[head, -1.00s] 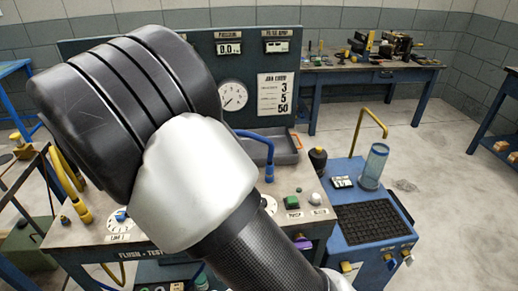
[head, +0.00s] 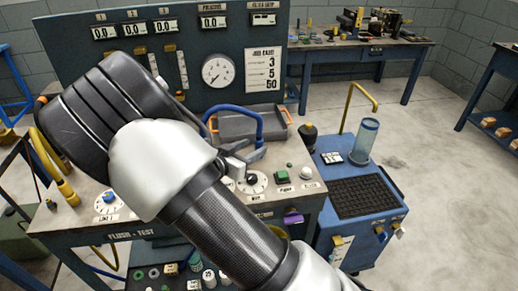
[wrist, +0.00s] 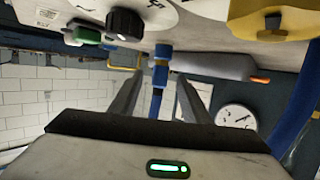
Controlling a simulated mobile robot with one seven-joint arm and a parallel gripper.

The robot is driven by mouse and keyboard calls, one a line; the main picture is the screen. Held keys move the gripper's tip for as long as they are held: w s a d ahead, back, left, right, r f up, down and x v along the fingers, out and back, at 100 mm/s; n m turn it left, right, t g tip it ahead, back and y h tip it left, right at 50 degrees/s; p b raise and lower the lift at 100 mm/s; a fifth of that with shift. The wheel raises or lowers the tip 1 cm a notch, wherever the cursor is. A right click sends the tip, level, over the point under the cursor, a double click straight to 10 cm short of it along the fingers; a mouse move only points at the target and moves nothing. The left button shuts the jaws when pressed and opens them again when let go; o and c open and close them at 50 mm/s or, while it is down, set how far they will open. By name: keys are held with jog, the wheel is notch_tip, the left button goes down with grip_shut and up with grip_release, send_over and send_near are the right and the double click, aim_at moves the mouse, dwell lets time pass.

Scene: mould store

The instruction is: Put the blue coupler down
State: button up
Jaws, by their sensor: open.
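The blue coupler (wrist: 161,52) shows in the wrist view, with a yellow band, at the end of a blue hose. It looks upright against the bench top, which appears at the top of this upside-down picture. My gripper (wrist: 160,82) is open, with one finger on each side of the coupler's line and a visible gap to both. In the head view my gripper (head: 250,153) is beside the lower end of the arched blue hose (head: 262,120), above the bench (head: 75,222). The coupler's exact contact with the bench is unclear in the head view.
A black knob (wrist: 125,23) and a green button (wrist: 82,34) are close by in the wrist view. A grey tray (head: 250,124) lies behind the gripper. A yellow hose (head: 52,168) stands at left. A blue cart (head: 350,238) stands at right.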

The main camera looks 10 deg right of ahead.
aim_at(257, 145)
jog(key=b+x, duration=0.1)
jog(key=x, duration=0.3)
jog(key=shift+w+d+f, duration=0.2)
jog(key=shift+w+d, duration=0.05)
jog(key=shift+w, duration=0.05)
grip_shut()
jog(key=shift+r, duration=0.1)
